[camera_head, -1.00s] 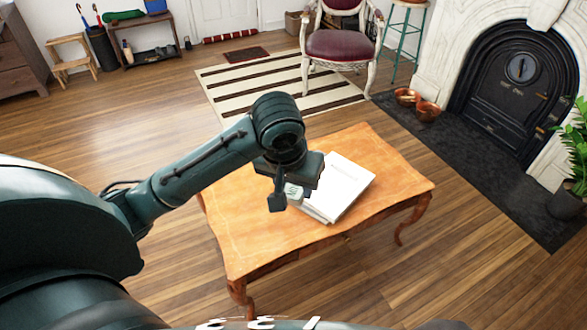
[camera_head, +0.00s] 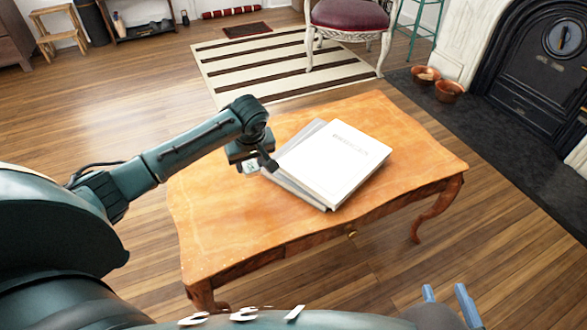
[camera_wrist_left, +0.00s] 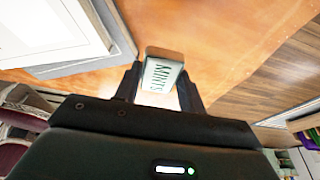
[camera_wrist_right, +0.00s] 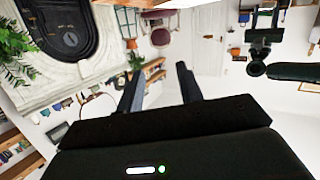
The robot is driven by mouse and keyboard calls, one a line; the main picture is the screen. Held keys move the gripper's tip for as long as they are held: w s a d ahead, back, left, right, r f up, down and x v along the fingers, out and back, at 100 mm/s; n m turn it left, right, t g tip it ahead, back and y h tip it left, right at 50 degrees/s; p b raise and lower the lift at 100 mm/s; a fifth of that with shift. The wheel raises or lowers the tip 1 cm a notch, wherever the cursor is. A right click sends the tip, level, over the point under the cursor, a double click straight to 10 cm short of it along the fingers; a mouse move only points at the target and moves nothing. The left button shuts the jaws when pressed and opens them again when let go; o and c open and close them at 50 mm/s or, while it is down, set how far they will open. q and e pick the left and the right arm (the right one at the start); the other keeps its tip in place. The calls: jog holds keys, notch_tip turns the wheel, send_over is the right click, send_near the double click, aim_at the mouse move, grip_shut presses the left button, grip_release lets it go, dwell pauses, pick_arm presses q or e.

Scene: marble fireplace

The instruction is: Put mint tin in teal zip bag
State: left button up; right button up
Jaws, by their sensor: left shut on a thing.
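The mint tin (camera_wrist_left: 162,74), small and pale with green "MINTS" lettering, sits between the two fingers of my left gripper (camera_wrist_left: 160,85) in the left wrist view. The gripper is shut on it. In the head view my left gripper (camera_head: 258,166) holds the tin (camera_head: 249,167) over the wooden table, just left of the books. My right gripper (camera_head: 448,300) shows only its fingertips at the bottom right of the head view. Its fingers stand apart and empty in the right wrist view (camera_wrist_right: 160,88). I see no teal zip bag in any view.
The wooden table (camera_head: 225,225) carries a stack of white books (camera_head: 335,162); its left and front parts are bare. Beyond it are a striped rug (camera_head: 270,70), a red-seated chair (camera_head: 350,14), copper bowls (camera_head: 448,91) and the black fireplace (camera_head: 545,60).

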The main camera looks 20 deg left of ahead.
pick_arm(q)
jog(key=b, duration=0.2)
send_over(253, 191)
jog(key=f, duration=0.3)
jog(key=s+d+f, duration=0.1)
jog(key=f, duration=0.1)
jog(key=shift+f, duration=0.2)
notch_tip(253, 191, down, 2)
jog(key=shift+f+b, duration=0.25)
jog(key=shift+b, duration=0.2)
jog(key=shift+f, duration=0.4)
pick_arm(e)
jog(key=shift+a+r+n+t+y, duration=0.1)
jog(key=shift+a+n+t+y, duration=0.6)
jog(key=shift+t+y, duration=0.35)
pick_arm(q)
jog(key=shift+f, duration=0.2)
jog(key=o, duration=1)
jog(key=shift+c, duration=0.2)
pick_arm(e)
jog(key=shift+d, duration=0.1)
pick_arm(q)
jog(key=shift+w+r, duration=0.1)
jog(key=shift+r, duration=0.05)
